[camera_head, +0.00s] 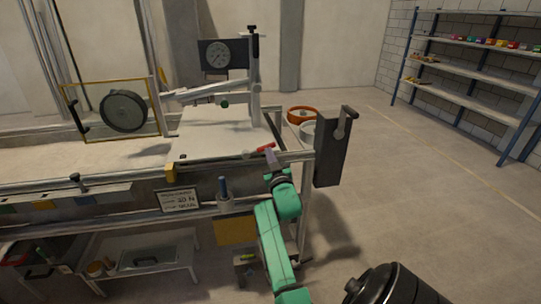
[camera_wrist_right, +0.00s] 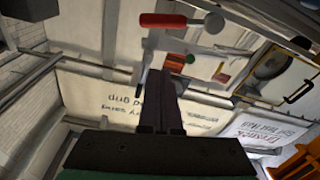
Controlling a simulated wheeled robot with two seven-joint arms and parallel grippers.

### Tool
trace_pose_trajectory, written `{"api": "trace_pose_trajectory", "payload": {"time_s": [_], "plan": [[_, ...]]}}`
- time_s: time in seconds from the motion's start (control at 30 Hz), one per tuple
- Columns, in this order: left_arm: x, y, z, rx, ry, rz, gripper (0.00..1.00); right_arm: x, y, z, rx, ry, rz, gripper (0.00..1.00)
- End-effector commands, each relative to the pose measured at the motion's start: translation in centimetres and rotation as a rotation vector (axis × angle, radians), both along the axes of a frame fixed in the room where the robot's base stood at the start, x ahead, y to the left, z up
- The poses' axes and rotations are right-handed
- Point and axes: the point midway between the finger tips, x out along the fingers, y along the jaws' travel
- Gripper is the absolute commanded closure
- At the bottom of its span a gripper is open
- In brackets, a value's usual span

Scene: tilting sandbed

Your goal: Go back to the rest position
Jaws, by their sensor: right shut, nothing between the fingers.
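My right gripper (camera_head: 269,152) is at the front right corner of the sandbed bench, at the end of my green arm. It is shut and empty. In the right wrist view its dark fingers (camera_wrist_right: 162,75) are together. A red handle (camera_head: 265,147) shows right by the fingertips in the head view. In the right wrist view the red handle (camera_wrist_right: 163,20) lies beyond the tips, with a pale round knob at its right end, and looks apart from them. My left gripper is in neither view.
The bench carries a pale bed plate (camera_head: 215,140), a dial gauge (camera_head: 217,55) and a wheel (camera_head: 124,110). A dark upright box (camera_head: 331,150) hangs at the bench's right end, near my arm. An orange ring (camera_head: 302,114) sits behind it. Open floor lies right, before shelves (camera_head: 470,70).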

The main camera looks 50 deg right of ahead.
Motion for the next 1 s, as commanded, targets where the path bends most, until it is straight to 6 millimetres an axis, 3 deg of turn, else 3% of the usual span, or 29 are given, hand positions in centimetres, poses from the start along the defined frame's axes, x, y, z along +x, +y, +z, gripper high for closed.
{"api": "trace_pose_trajectory", "payload": {"time_s": [0.13, 0.37, 0.47, 0.57, 0.67, 0.7, 0.77, 0.8, 0.87, 1.0], "plan": [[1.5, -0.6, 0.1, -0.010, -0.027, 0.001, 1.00, 0.0, 0.0, 0.0, 0.000, 0.000, 0.000, 1.00], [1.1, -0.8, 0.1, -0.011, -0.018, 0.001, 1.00, 0.0, 0.0, 0.0, 0.000, 0.000, 0.000, 1.00], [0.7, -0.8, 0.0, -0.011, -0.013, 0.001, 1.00, 0.4, 0.5, -1.2, 0.011, 0.023, 0.015, 1.00], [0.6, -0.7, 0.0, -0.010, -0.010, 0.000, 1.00, 1.7, 2.6, -5.9, 0.051, 0.110, 0.073, 1.00], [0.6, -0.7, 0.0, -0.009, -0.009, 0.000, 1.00, 2.5, 6.2, -13.9, 0.116, 0.260, 0.161, 1.00], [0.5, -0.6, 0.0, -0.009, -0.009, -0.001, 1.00, 2.3, 7.9, -17.5, 0.144, 0.330, 0.196, 1.00], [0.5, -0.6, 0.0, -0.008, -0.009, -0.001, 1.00, 1.4, 10.3, -22.6, 0.184, 0.431, 0.243, 1.00], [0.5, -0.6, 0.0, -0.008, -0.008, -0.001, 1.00, 0.4, 11.9, -26.0, 0.211, 0.500, 0.272, 1.00], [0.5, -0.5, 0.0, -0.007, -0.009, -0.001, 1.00, -1.6, 14.3, -30.9, 0.249, 0.603, 0.312, 1.00], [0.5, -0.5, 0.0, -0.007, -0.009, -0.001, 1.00, -8.8, 19.1, -41.1, 0.331, 0.850, 0.384, 1.00]]}}
